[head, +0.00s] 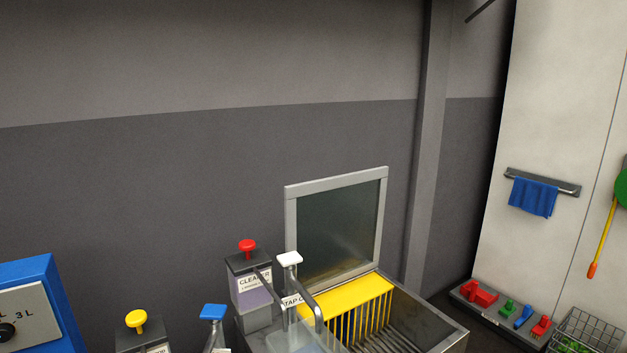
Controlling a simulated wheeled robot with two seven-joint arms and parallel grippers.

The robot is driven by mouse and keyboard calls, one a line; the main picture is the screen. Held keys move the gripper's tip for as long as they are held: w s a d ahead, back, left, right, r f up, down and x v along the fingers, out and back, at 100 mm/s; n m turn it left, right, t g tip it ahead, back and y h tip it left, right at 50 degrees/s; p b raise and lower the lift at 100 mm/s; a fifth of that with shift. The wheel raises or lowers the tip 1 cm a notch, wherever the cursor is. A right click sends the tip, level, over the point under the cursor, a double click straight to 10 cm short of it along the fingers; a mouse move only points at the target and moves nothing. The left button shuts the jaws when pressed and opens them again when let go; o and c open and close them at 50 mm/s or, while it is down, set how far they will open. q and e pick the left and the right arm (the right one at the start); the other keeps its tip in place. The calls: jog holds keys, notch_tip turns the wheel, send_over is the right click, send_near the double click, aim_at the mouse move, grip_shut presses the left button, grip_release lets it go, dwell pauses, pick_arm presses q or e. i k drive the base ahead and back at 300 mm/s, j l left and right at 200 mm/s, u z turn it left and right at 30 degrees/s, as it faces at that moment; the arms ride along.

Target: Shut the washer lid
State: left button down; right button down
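The washer (432,322) is a grey metal tub at the bottom of the head view, right of centre, cut off by the lower edge. Its lid (338,232), a glass pane in a light grey frame, stands open and nearly upright at the back of the tub. A yellow panel (358,300) with vertical bars below it shows inside the tub, and more bars lie across the tub to its right. Neither of my grippers is in view.
A red-knobbed cleaner dispenser (250,288) and a white-topped tap (289,260) stand left of the lid. Blue-topped (213,312) and yellow-topped (136,319) containers and a blue machine (42,275) are farther left. A tray of coloured pieces (490,306) and a wire basket (590,328) are at right.

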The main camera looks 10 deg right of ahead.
aim_at(292, 191)
jog(key=i+l+u, duration=0.35)
jog(key=l, duration=0.75)
jog(key=l+u, duration=0.3)
jog(key=l, duration=0.8)
jog(key=l+u, duration=0.35)
jog(key=l, duration=0.85)
